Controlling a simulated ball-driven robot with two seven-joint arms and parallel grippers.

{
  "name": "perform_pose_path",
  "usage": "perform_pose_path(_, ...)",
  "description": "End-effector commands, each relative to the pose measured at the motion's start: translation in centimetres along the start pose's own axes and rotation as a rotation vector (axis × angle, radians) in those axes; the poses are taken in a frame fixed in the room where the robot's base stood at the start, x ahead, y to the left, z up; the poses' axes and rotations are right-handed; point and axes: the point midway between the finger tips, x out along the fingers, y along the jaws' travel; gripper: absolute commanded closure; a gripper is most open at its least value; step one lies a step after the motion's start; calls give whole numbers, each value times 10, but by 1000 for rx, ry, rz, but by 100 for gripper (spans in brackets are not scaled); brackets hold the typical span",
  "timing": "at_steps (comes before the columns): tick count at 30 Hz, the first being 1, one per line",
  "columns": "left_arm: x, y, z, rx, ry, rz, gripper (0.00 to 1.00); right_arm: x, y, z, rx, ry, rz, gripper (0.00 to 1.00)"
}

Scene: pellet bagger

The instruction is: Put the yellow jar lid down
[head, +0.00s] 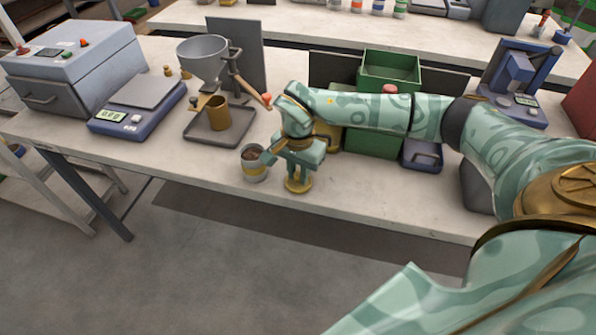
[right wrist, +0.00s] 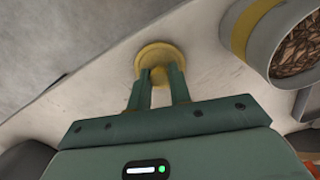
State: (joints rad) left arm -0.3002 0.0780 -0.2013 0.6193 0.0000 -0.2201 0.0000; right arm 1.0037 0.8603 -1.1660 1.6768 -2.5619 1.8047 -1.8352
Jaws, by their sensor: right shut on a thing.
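The yellow jar lid (head: 298,186) is a round disc with a knob, near the front edge of the table. My right gripper (head: 299,174) points down and is shut on the lid's knob. In the right wrist view the lid (right wrist: 157,52) sits at the ends of my two fingers (right wrist: 160,82). I cannot tell whether the lid touches the tabletop. The open jar (head: 255,166), grey with a yellow band, stands just left of the gripper. In the right wrist view the jar (right wrist: 243,32) holds brown pellets. My left gripper is not in view.
The tabletop (head: 210,170) is clear left of the jar and along the front edge. Behind stand a funnel stand (head: 204,60) with a brown cup (head: 217,112), a scale (head: 140,100), a green crate (head: 390,70) and a small dark blue tray (head: 423,155).

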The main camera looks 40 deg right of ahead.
Motion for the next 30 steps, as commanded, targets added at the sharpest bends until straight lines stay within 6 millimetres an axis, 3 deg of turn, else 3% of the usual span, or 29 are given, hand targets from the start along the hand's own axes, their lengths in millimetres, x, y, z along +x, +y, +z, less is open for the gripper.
perform_pose_path(3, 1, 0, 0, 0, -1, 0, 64, 3, 0, 0, 0, 0, 1, 100)
perform_pose_path(4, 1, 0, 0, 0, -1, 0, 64, 3, 0, 0, 0, 0, 0, 72)
perform_pose_path(6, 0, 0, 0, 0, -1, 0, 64, 3, 0, 0, 0, 0, 0, 58)
perform_pose_path(17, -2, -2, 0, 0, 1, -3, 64, -6, 0, 0, 0, 1, -2, 58)
perform_pose_path(30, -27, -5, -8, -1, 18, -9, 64, -102, 0, -1, 0, 3, -4, 58)
